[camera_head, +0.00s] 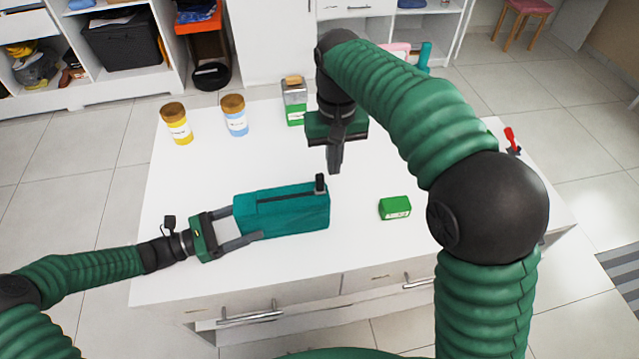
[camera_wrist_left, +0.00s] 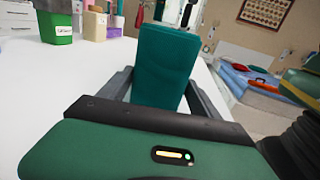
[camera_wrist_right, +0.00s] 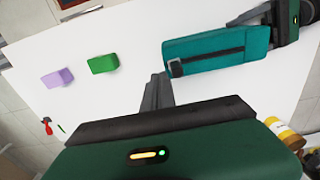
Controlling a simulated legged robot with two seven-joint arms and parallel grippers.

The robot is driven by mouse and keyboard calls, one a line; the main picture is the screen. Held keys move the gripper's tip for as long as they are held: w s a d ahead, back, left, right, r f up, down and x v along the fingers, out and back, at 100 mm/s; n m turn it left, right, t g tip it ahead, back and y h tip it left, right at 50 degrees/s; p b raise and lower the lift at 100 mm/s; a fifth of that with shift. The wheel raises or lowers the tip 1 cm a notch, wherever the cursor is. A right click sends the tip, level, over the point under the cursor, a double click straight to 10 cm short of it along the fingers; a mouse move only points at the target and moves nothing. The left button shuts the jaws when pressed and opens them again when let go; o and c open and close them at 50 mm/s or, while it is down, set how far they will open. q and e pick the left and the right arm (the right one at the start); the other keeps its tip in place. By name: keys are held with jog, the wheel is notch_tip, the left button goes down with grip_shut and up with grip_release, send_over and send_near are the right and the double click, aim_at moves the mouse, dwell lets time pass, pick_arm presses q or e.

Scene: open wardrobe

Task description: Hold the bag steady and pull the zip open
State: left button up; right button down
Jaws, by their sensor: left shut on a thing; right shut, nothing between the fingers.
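The teal bag (camera_head: 300,214) lies on the white table with a dark zip line along its top. The dark zip pull (camera_head: 320,183) stands at the bag's right end; it also shows in the right wrist view (camera_wrist_right: 176,68). My left gripper (camera_head: 250,228) is shut on the bag's left end, one finger on each side; the bag (camera_wrist_left: 165,65) fills the gap in the left wrist view. My right gripper (camera_head: 334,168) is shut and empty, above the table just behind and right of the zip pull, apart from it in the right wrist view (camera_wrist_right: 158,80).
A green box (camera_head: 395,208) lies right of the bag. A yellow jar (camera_head: 177,127), a blue jar (camera_head: 235,118) and a green-and-clear container (camera_head: 294,103) stand at the back. A purple block (camera_wrist_right: 57,78) and a red-handled item (camera_head: 511,140) lie further right.

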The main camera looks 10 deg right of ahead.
notch_tip(320, 180, down, 4)
jog(key=shift+r, duration=0.1)
jog(key=shift+a, duration=0.1)
dwell(1.9)
pick_arm(q)
jog(key=shift+c, duration=0.2)
pick_arm(e)
jog(key=shift+a, duration=6.65)
notch_tip(320, 180, up, 8)
jog(key=d, duration=0.1)
jog(key=shift+w+d, duration=0.1)
pick_arm(q)
jog(key=o, duration=1.2)
